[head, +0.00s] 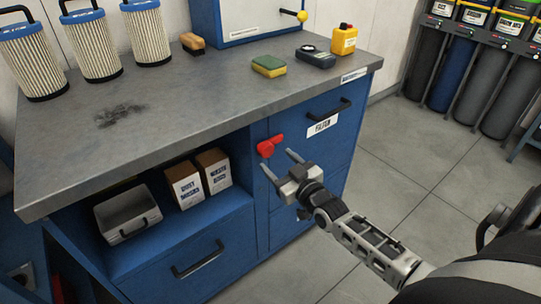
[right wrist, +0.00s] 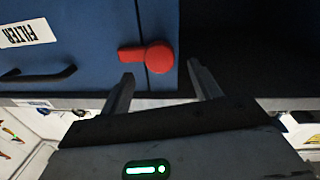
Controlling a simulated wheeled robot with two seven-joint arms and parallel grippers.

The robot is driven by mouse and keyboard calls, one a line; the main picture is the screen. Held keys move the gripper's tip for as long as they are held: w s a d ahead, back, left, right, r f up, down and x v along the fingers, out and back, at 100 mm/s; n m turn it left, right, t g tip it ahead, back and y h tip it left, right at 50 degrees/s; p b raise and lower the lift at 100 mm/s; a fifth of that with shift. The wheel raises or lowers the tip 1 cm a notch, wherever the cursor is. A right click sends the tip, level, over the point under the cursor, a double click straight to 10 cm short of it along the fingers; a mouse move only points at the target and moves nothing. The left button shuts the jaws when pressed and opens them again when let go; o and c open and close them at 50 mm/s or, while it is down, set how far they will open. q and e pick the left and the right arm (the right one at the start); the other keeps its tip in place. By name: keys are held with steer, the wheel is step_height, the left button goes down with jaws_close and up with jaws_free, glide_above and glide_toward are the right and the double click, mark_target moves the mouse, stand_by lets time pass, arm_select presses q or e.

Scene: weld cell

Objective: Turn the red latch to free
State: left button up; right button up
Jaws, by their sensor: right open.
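The red latch (head: 269,146) is on the blue front of the workbench cabinet, at the edge of the drawer labelled FILTER (head: 322,125). It has a round hub and a short lever; in the right wrist view the latch (right wrist: 147,56) lies with its lever pointing left, across the seam onto the drawer side. My right gripper (head: 279,163) is open, its fingers pointing at the latch. In the right wrist view the two fingertips (right wrist: 160,70) stand on either side of the hub, apart from it, with nothing between them. My left gripper is not in view.
The grey worktop (head: 200,90) overhangs the cabinet above the latch. A black drawer handle (head: 331,109) is right of it. An open shelf on the left holds a grey bin (head: 127,217) and boxes (head: 184,185). The floor (head: 420,150) at right is clear.

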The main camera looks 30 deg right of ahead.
mark_target(268, 152)
steer(key=w, duration=0.4)
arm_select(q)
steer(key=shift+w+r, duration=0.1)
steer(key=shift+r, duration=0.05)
arm_select(e)
steer(key=shift+w, duration=0.3)
jaws_close()
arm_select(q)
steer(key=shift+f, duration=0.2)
